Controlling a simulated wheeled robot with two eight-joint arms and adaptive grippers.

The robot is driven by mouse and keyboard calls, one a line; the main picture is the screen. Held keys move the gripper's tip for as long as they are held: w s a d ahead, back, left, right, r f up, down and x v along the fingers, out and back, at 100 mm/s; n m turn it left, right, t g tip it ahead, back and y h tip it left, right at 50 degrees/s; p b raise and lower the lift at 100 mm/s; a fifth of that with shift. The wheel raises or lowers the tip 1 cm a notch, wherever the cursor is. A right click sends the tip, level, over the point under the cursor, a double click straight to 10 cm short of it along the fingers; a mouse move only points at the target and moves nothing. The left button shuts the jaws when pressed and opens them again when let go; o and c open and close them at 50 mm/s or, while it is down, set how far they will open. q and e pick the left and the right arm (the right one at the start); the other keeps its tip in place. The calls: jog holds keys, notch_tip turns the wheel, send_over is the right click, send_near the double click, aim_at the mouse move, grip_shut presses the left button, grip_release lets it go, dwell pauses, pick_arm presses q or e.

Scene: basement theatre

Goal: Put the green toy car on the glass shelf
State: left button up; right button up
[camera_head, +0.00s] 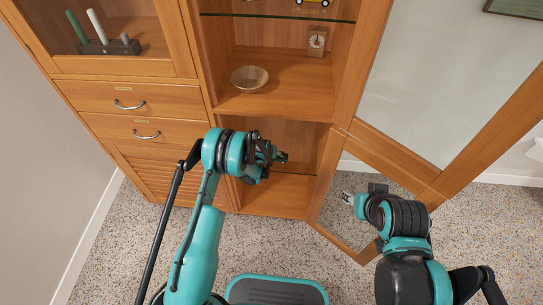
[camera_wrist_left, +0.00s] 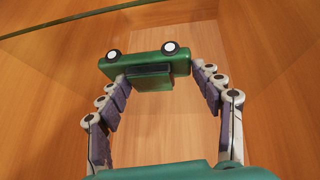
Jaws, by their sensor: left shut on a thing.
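The green toy car (camera_wrist_left: 145,66) shows in the left wrist view between my left gripper's fingers (camera_wrist_left: 160,85), with its black-and-white wheels toward the top of the picture. My left gripper (camera_head: 277,155) is shut on it, in front of the lower open compartment of the wooden cabinet. In the head view the gripper mostly hides the car. A glass shelf (camera_head: 297,174) crosses that compartment close to the gripper. A glass edge (camera_wrist_left: 50,27) also crosses the top left of the left wrist view. My right gripper (camera_head: 347,197) is away to the right, its fingers too small to judge.
An upper glass shelf (camera_head: 270,16) has a yellow toy vehicle (camera_head: 313,2) on it. Below it, a bowl (camera_head: 249,79) and a small scale-like object (camera_head: 316,42) stand on a wooden shelf. An open glass-paned door (camera_head: 395,155) stands to the right. Drawers (camera_head: 130,104) are left.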

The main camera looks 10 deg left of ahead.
pick_arm(q)
jog(key=o, duration=1.2)
jog(key=shift+r, duration=0.1)
jog(key=p+v, duration=0.4)
jog(key=v, duration=0.8)
